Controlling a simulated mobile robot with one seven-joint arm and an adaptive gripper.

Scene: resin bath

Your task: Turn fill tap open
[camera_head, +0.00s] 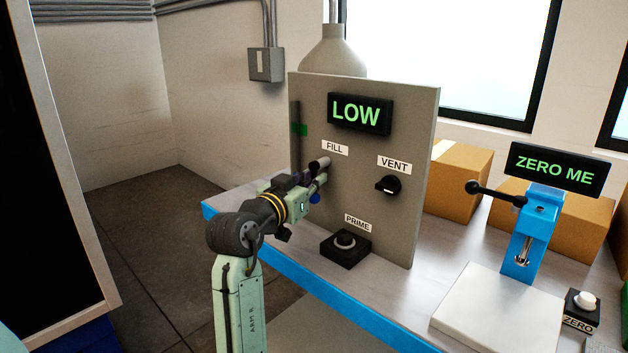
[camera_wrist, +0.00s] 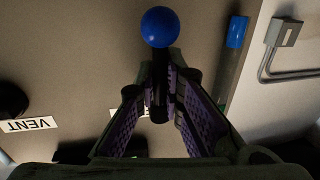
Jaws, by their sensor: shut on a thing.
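The fill tap shows as a dark lever (camera_wrist: 160,92) with a blue ball (camera_wrist: 160,27) at its end, below the FILL label (camera_head: 335,148) on the grey panel (camera_head: 413,130). The ball shows below my gripper (camera_head: 319,181) in the head view (camera_head: 315,198). In the wrist view, the fingers of my gripper (camera_wrist: 162,88) are closed around the lever, with the ball sticking out beyond the fingertips. The tap's base is mostly hidden by my gripper. The panel's display (camera_head: 359,114) reads LOW.
A black VENT knob (camera_head: 387,185) sits right of the tap, and a PRIME button box (camera_head: 345,247) stands below. A dark vertical gauge (camera_head: 296,155) with a green mark runs along the panel's left edge. A blue stand (camera_head: 536,235) and cardboard boxes (camera_head: 460,180) are farther right.

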